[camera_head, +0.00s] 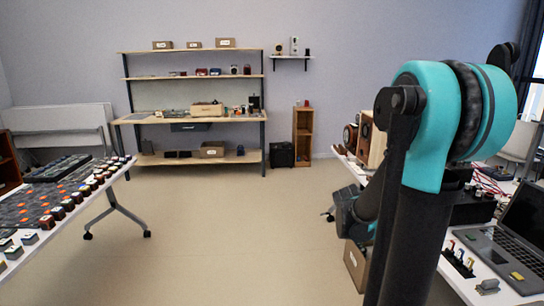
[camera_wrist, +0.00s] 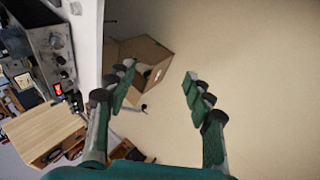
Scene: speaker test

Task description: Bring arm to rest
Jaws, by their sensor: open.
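My arm (camera_head: 402,210) stands in the right part of the head view, with a teal and black joint at the top. Its lower links fold down beside the right table. In the wrist view my gripper (camera_wrist: 158,88) is open, its two green and black fingers wide apart. Nothing is between the fingers except a view of the floor and part of a cardboard box. In the head view the gripper's fingertips cannot be made out.
The right table (camera_head: 508,290) holds a laptop (camera_head: 510,240) and wooden speakers close to my arm. An open cardboard box (camera_wrist: 150,55) stands on the floor beside it. A left table (camera_head: 100,190) carries rows of small parts. A shelf bench (camera_head: 140,119) stands at the back. The middle floor is clear.

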